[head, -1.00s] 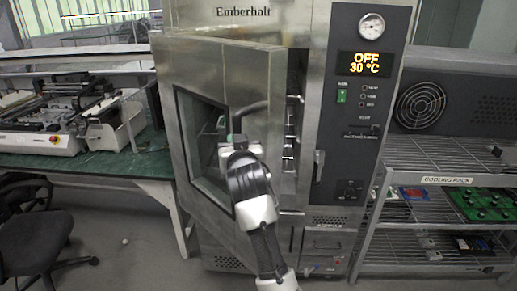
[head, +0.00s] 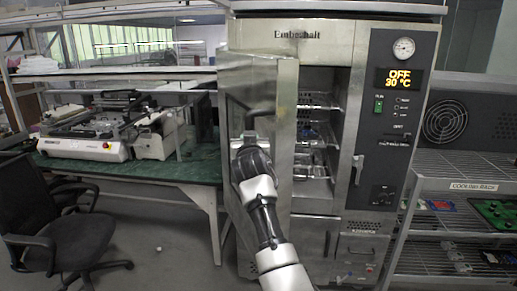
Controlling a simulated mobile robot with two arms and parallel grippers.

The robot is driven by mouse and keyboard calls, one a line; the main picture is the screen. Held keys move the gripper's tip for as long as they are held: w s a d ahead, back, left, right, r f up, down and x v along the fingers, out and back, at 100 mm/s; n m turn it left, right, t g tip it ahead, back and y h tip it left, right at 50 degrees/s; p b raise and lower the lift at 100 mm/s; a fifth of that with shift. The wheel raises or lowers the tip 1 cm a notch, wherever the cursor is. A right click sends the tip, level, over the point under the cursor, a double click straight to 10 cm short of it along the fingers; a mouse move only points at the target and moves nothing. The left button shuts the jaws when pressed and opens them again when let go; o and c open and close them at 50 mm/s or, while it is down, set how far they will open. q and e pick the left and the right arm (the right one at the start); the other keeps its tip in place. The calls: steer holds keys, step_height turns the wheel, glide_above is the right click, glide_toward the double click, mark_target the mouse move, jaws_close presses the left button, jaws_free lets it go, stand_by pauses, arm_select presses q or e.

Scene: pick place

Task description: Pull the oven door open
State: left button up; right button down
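The oven (head: 312,32) is a tall steel cabinet marked "Emberhalt", with a dark control panel (head: 396,110) reading OFF and 30 °C. Its door (head: 262,85) is hinged on the left and stands wide open toward me. Metal racks (head: 312,160) show inside the chamber. The other gripper is not in view.
A green-topped bench (head: 120,163) with machinery stands left of the oven. A black office chair (head: 62,225) is at the lower left. A wire cooling rack (head: 460,187) stands at the right.

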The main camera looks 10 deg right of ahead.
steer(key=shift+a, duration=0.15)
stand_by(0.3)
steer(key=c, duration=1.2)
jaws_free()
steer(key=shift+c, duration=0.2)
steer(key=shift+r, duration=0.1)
